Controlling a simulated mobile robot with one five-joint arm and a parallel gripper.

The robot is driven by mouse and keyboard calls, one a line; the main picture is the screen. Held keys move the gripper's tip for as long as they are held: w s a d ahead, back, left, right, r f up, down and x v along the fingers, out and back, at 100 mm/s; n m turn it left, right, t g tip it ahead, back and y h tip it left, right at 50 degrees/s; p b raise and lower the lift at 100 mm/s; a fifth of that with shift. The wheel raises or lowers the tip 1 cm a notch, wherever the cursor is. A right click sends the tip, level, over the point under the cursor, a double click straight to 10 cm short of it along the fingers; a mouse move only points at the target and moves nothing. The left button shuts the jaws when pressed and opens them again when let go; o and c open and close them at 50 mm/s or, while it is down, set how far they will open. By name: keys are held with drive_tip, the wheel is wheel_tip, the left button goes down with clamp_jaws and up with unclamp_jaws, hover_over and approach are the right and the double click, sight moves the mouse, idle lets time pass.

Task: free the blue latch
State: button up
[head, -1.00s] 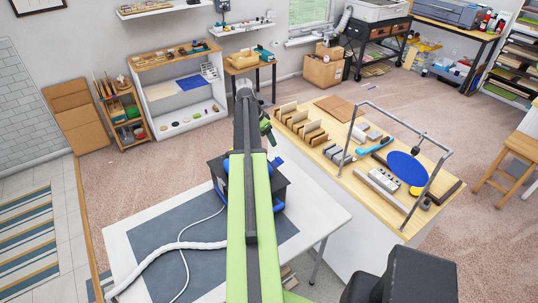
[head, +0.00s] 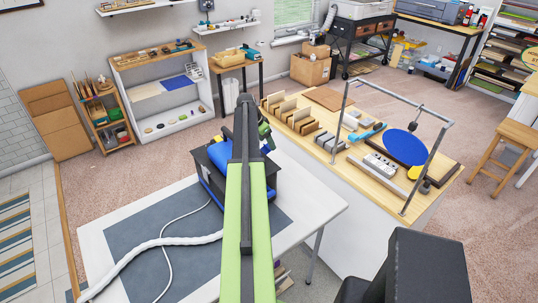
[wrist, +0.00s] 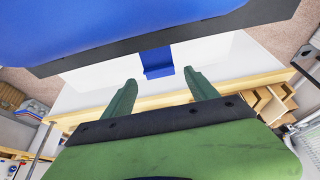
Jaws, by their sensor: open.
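The blue latch (wrist: 157,62) is a small blue tab below the dark edge of a large blue surface (wrist: 130,25) in the wrist view. My gripper (wrist: 161,76) is open, its two green fingers apart and pointing towards the latch. The latch lies between the fingertip lines, just beyond them; I see no contact. In the head view a black box with blue parts (head: 272,172) stands on the white table (head: 318,208), partly hidden by my green arm. I cannot make out the latch there.
A wooden-topped counter (head: 385,181) stands right of the table, with wooden holders, a blue disc (head: 405,147) and a grey metal frame (head: 428,168) on it. A white cord (head: 165,242) lies on the table's grey mat (head: 135,231). Carpet is open beyond.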

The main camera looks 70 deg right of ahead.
drive_tip(key=b+x, duration=0.1)
drive_tip(key=x, duration=0.2)
drive_tip(key=shift+s+f+b, duration=0.1)
drive_tip(key=shift+f+b, duration=0.05)
drive_tip(key=shift+b, duration=0.15)
